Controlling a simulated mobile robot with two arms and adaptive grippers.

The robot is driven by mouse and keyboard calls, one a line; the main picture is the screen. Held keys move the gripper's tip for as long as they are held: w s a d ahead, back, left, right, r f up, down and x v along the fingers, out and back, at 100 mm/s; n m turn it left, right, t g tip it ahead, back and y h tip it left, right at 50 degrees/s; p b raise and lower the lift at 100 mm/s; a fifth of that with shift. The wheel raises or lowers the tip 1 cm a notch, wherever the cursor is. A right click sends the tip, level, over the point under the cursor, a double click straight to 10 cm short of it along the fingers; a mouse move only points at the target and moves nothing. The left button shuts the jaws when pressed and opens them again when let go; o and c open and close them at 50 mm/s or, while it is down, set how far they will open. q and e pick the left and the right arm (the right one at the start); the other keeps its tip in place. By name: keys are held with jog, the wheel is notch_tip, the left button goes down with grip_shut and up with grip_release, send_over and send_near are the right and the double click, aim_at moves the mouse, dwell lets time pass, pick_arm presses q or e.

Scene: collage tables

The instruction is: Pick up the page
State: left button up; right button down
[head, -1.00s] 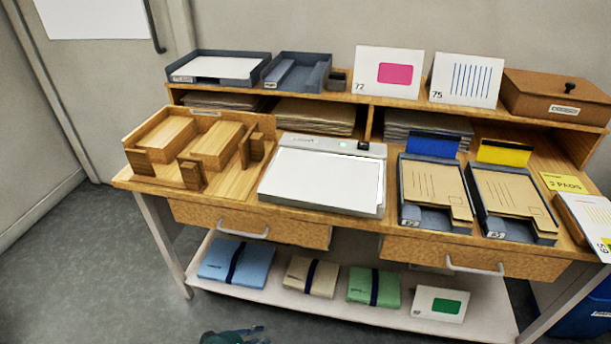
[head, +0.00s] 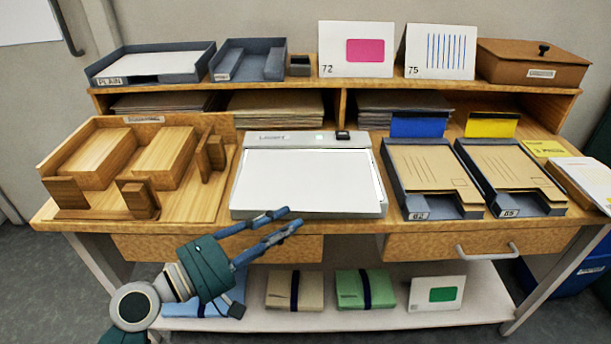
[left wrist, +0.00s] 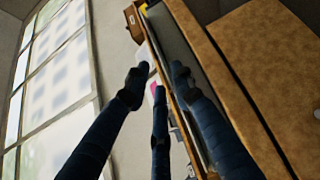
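A white page (head: 310,180) lies flat on a grey light pad (head: 238,204) at the middle of the tabletop. My left gripper (head: 290,219) is at the table's front edge, just in front of the pad, fingers spread and empty. The left wrist view also shows its fingers (left wrist: 157,82) apart. My right gripper is not in view.
A wooden tray with blocks (head: 218,197) stands at the left. Two grey trays (head: 390,178) (head: 468,160) with brown envelopes are at the right. Grey trays and a brown box (head: 520,68) occupy the upper shelf. A drawer handle (head: 487,252) sticks out below the tabletop.

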pick_arm(q)
jog(key=x, duration=0.5)
jog(key=shift+w+f, duration=0.2)
jog(key=shift+w, duration=0.05)
grip_shut()
